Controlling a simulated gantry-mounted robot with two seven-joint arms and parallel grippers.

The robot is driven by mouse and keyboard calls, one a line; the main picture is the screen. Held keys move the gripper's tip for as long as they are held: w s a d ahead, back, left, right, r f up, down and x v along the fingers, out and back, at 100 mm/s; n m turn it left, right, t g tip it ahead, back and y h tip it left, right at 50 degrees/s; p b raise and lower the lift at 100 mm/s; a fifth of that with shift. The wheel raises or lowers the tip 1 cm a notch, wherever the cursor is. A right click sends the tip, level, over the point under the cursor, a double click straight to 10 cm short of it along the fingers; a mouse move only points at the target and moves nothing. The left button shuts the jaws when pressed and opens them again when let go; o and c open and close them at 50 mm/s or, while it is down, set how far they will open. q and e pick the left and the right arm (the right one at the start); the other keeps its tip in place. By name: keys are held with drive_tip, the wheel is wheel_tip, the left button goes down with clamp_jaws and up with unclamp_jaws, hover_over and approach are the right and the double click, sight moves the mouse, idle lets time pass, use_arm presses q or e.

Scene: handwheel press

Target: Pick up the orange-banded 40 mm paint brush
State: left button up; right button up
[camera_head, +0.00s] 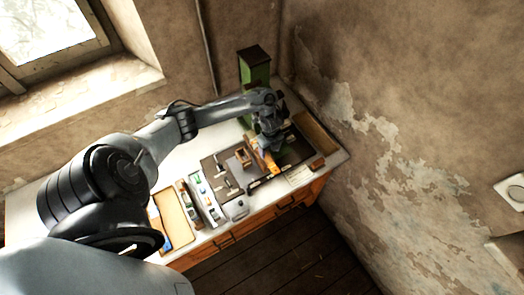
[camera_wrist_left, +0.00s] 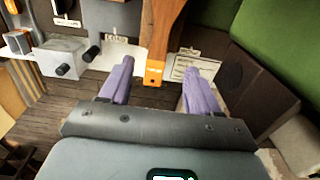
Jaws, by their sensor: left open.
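The orange-banded paint brush shows in the left wrist view as a brown wooden handle (camera_wrist_left: 163,35) with an orange end that has a small dark hole. Its bristle end is out of that view. In the head view a small orange-brown shape (camera_head: 264,160), likely the brush, lies on the dark mat under my gripper. My left gripper (camera_wrist_left: 158,72) is open, with one purple finger on each side of the orange end. I see a gap on both sides and no grip. In the head view the left gripper (camera_head: 268,143) hangs over the bench and partly hides the brush.
A green post (camera_head: 254,70) stands behind the gripper. A wooden tray (camera_head: 316,132) lies to the right. Other trays (camera_head: 174,220) and small tools fill the left of the bench. A grey box with a black knob (camera_wrist_left: 62,60) and a white label card (camera_wrist_left: 186,64) are near the fingers.

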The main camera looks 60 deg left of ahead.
sight(269, 160)
use_arm(q)
drive_tip(key=shift+s+f, duration=0.15)
drive_tip(key=shift+f, duration=3.45)
clamp_jaws()
